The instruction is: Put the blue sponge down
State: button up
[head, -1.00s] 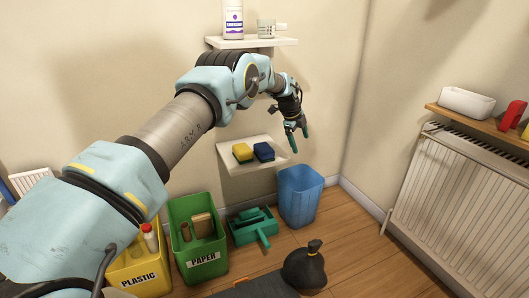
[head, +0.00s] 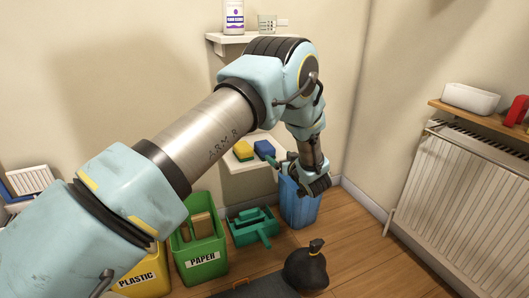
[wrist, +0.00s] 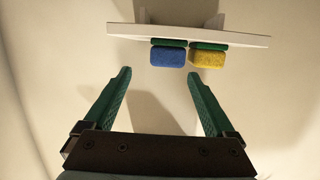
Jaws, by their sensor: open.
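The blue sponge (head: 264,149) lies on the lower white wall shelf (head: 240,165), beside a yellow sponge (head: 243,150). In the wrist view the blue sponge (wrist: 168,56) shows at the shelf edge, left of the yellow sponge (wrist: 207,59), each with a green layer. My gripper (wrist: 158,74) is open and empty, its two green fingers spread apart. The blue sponge appears beyond the fingertips, apart from them. In the head view my wrist hangs in front of the blue bin, right of the shelf, and mostly hides the gripper.
A blue bin (head: 298,207) stands below the shelf's right side. An upper shelf (head: 230,40) holds a bottle (head: 234,17). A radiator (head: 450,190) is at right.

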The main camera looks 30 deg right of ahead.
aim_at(269, 150)
jog(key=shift+n, duration=0.3)
jog(key=w+b, duration=0.1)
jog(key=w, duration=0.2)
jog(key=w+f+b, duration=0.1)
jog(key=w, duration=0.1)
jog(key=shift+a+b, duration=0.3)
jog(key=shift+b, duration=0.05)
jog(key=b+x, duration=0.1)
jog(key=x, duration=0.1)
jog(key=b+x, duration=0.1)
jog(key=x, duration=0.1)
jog(key=shift+w+r+b, duration=0.15)
jog(key=shift+w+b, duration=0.15)
jog(key=shift+w, duration=0.15)
jog(key=shift+w+d, duration=0.1)
jog(key=shift+w, duration=0.2)
jog(key=shift+r, duration=0.1)
jog(key=shift+c, duration=0.2)
jog(key=c, duration=1.2)
